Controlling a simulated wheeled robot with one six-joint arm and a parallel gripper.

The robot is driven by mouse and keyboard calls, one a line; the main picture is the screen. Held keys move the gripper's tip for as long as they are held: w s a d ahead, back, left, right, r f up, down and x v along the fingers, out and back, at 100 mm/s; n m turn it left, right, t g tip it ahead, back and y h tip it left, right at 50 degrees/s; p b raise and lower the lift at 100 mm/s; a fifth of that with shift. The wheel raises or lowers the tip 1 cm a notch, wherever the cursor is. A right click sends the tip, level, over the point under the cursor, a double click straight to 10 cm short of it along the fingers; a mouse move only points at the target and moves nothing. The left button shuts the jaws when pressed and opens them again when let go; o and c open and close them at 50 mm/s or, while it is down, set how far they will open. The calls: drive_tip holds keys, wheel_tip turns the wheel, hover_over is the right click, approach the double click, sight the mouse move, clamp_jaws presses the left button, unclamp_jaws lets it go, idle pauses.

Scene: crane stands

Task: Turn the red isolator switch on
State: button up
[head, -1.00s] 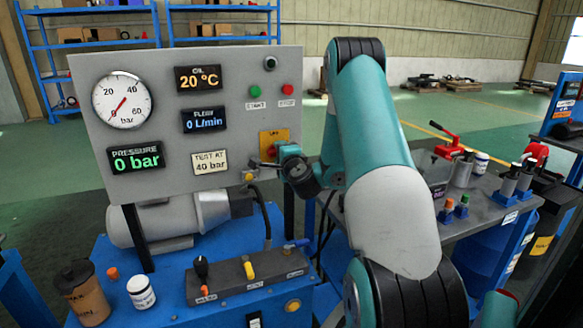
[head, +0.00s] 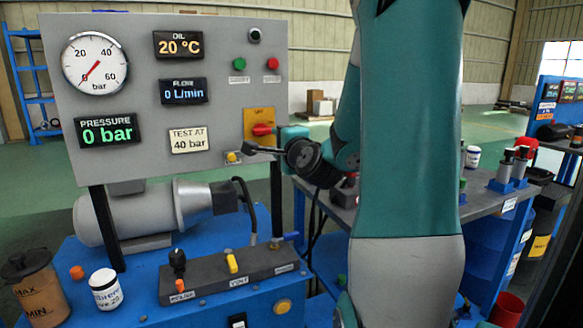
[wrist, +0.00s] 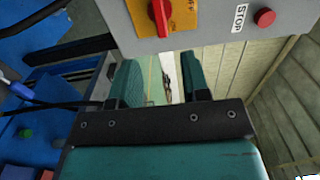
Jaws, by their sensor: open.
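The red isolator switch (head: 262,130) sits on a yellow plate (head: 258,114) at the lower right of the grey panel. Its handle lies roughly level in the head view. In the wrist view the red handle (wrist: 160,18) shows at the top edge, partly cut off, and the view is turned sideways. My gripper (head: 266,142) is just below and in front of the switch in the head view, apart from it as far as I can tell. In the wrist view its two teal fingers (wrist: 160,78) are spread, with nothing between them.
The panel (head: 110,180) also carries a gauge, displays, a green start button (head: 239,64) and a red stop button (head: 272,64). Below are a motor (head: 145,213) and a lever block (head: 225,270). A side bench (head: 480,210) stands right, partly behind my arm.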

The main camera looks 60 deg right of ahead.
drive_tip(key=shift+h, duration=0.3)
drive_tip(key=b+v, duration=0.5)
drive_tip(key=shift+s+d, duration=0.1)
drive_tip(key=shift+s, duration=0.1)
